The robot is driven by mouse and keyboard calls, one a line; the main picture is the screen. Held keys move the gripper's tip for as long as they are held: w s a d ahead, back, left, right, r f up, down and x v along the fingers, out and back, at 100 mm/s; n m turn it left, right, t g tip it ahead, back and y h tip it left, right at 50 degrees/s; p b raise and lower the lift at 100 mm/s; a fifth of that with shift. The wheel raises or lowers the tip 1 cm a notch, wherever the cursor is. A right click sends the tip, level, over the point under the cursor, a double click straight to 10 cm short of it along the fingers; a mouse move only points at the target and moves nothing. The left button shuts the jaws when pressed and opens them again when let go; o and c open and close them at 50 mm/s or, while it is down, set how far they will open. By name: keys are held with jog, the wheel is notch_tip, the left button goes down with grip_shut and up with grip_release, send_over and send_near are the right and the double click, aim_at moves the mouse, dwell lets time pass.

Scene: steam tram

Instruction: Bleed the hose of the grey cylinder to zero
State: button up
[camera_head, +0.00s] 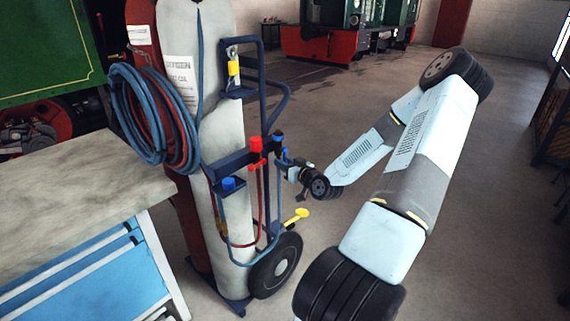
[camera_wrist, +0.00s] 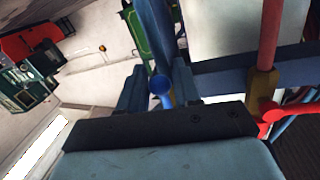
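The grey cylinder (camera_head: 215,150) stands upright on a dark blue trolley beside a red cylinder (camera_head: 145,95). Coiled blue hose (camera_head: 150,135) and red hose hang at the front. A red knob (camera_head: 255,147) and a blue knob (camera_head: 228,183) are on the trolley's fittings. My gripper (camera_head: 283,160) is at the right side of these fittings. In the wrist view my gripper's two fingers (camera_wrist: 160,88) stand apart, with a round blue end (camera_wrist: 160,85) between them. Whether they press on it cannot be told. No gauge reading is legible.
A red lever (camera_wrist: 272,113) is close to the right of my fingers in the wrist view. A yellow handle (camera_head: 296,216) sticks out low beside the wheel (camera_head: 275,265). A blue bench (camera_head: 85,270) stands at the left. The floor at the right is largely open.

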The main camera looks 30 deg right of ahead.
jog(key=shift+o, duration=1)
jog(key=shift+s, duration=0.1)
jog(key=v, duration=1.3)
jog(key=shift+s, duration=0.3)
jog(key=shift+f, duration=0.15)
